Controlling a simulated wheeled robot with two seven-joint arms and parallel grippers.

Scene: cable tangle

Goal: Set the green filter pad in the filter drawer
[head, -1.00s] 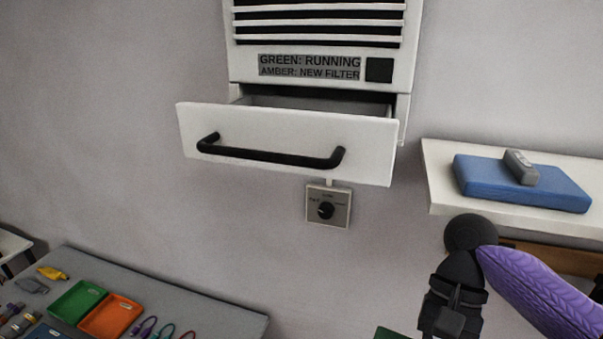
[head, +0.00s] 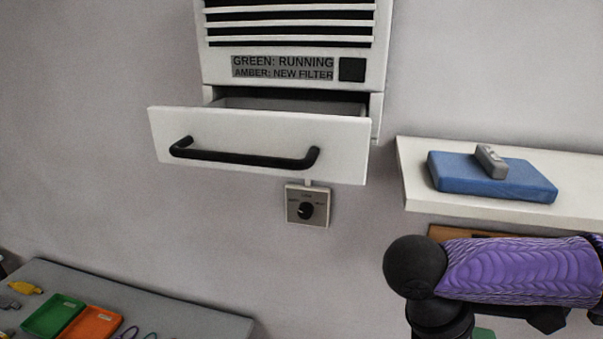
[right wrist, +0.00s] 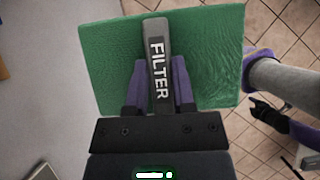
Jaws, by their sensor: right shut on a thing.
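The green filter pad (right wrist: 205,55) fills the upper middle of the right wrist view. It has a grey grip bar labelled FILTER (right wrist: 158,60) across it. My right gripper (right wrist: 158,85) is shut on this bar, one finger on each side. In the head view only a sliver of green (head: 484,334) shows below my purple right arm, and the gripper itself is hidden. The white filter drawer (head: 255,130) is pulled open below the wall unit, with a black handle (head: 245,158) on its front. Its inside shows only as a thin strip. My left gripper is not in the head view.
A white shelf (head: 410,180) right of the drawer holds a blue pad (head: 490,178) with a grey bar (head: 491,161). A dial switch (head: 306,206) is on the wall below the drawer. A grey table (head: 180,315) with coloured trays stands lower left.

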